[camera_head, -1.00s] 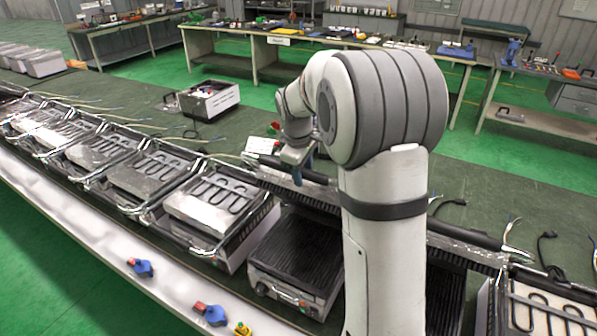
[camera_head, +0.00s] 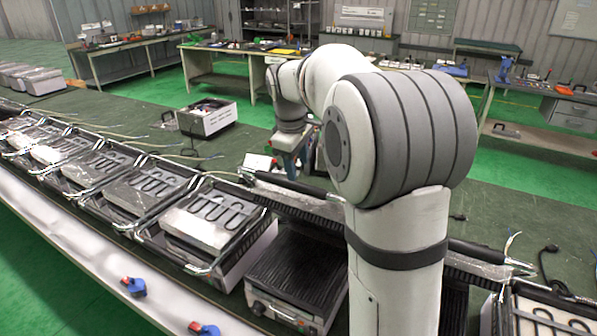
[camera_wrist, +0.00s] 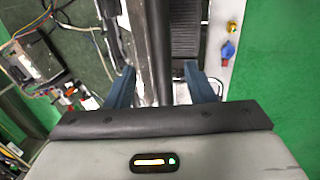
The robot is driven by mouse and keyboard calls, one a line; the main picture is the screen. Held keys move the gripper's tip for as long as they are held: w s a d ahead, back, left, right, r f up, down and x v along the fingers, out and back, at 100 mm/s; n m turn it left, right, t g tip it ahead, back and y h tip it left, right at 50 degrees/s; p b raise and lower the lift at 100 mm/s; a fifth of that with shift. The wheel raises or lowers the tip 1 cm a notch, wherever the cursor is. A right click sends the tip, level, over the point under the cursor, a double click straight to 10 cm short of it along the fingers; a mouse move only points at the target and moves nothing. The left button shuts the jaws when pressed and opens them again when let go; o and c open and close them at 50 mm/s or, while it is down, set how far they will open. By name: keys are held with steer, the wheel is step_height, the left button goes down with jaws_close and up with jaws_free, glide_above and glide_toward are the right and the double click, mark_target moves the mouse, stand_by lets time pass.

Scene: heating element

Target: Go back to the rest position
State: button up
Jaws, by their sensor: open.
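My gripper (camera_wrist: 163,90) shows in the wrist view with its two blue fingers spread apart and nothing between them touching both. A dark bar and the ribbed plate of a grill lie below, seen between and beyond the fingers. In the head view my gripper (camera_head: 290,165) hangs pointing down, partly hidden by my own arm, above the back edge of the open contact grill (camera_head: 297,268). I cannot tell its exact height above the grill.
Several grills with exposed heating elements (camera_head: 212,218) stand in a row to the left. Blue-and-red tools (camera_head: 133,287) lie on the white front ledge. An open white box (camera_head: 207,117) sits behind. Workbenches (camera_head: 215,67) line the back.

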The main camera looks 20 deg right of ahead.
steer(key=s+a+f+m+b, duration=0.1)
steer(key=s+f+m+b, duration=0.1)
steer(key=s, duration=0.7)
steer(key=s+a+f+m+t+y+b, duration=0.1)
steer(key=s+f+m, duration=0.3)
steer(key=s, duration=0.5)
steer(key=s+a+f+m+b, duration=0.2)
steer(key=s+f, duration=0.4)
steer(key=s, duration=0.4)
steer(key=shift+a+m+t+y+b, duration=0.3)
steer(key=shift+a+m+t+b, duration=0.15)
steer(key=shift+b, duration=0.2)
steer(key=shift+f, duration=0.1)
